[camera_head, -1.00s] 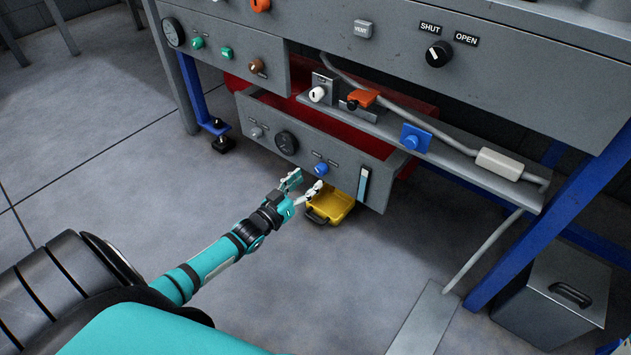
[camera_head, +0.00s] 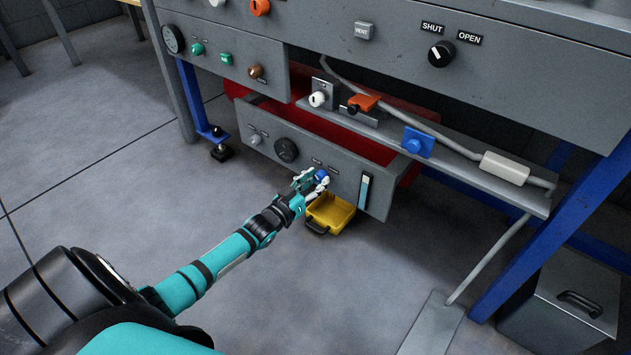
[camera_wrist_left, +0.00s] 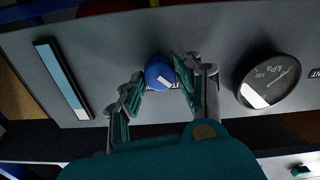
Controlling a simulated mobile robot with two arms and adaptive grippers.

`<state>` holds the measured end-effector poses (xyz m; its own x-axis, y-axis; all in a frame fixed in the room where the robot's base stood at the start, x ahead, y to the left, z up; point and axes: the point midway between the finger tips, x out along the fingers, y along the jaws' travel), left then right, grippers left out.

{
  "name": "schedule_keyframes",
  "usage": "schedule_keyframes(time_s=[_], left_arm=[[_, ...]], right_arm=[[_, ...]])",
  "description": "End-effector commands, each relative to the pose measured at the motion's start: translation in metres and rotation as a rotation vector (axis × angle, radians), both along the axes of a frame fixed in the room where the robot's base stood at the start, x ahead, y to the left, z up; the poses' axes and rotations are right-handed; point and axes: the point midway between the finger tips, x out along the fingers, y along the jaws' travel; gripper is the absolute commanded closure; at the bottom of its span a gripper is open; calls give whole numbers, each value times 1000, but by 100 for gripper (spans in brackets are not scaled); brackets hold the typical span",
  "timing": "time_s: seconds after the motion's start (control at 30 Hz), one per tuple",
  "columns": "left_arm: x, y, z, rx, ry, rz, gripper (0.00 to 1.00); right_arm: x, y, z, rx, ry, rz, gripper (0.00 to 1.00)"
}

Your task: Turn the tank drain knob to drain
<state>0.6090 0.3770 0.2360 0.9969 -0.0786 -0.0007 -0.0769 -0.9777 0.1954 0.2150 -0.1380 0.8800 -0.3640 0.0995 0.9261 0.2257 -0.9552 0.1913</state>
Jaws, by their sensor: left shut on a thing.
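The blue drain knob (camera_head: 322,175) is on the grey front panel (camera_head: 340,187) of the low tank. My left gripper (camera_head: 311,182) is at the knob, its fingers closed on it from the front. In the left wrist view the blue knob (camera_wrist_left: 159,74), with a white pointer mark, sits between the two fingertips of my left gripper (camera_wrist_left: 161,86). The lettering beside the knob is partly hidden by the fingers, so I cannot read it. My right gripper is not in view.
A round kPa gauge (camera_head: 286,150) and a light blue level strip (camera_head: 364,190) flank the knob. A yellow tray (camera_head: 330,212) sits below the panel. A grey shelf (camera_head: 460,165) with a hose juts out above. Open floor lies to the left.

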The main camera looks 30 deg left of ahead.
Motion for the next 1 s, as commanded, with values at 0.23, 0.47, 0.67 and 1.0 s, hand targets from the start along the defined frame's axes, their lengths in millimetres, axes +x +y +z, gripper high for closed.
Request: schedule_keyframes(time_s=[0.23, 0.47, 0.67, 1.0], left_arm=[[0, 0, 0, 6, 0, 0, 98], [0, 0, 1, 72, -4, 1, 98], [-1, -1, 2, 208, -14, 0, 98], [0, -1, 1, 523, -40, 0, 98]], right_arm=[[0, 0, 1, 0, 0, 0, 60], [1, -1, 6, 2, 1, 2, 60], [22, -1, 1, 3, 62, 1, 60], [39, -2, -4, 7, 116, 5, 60]])
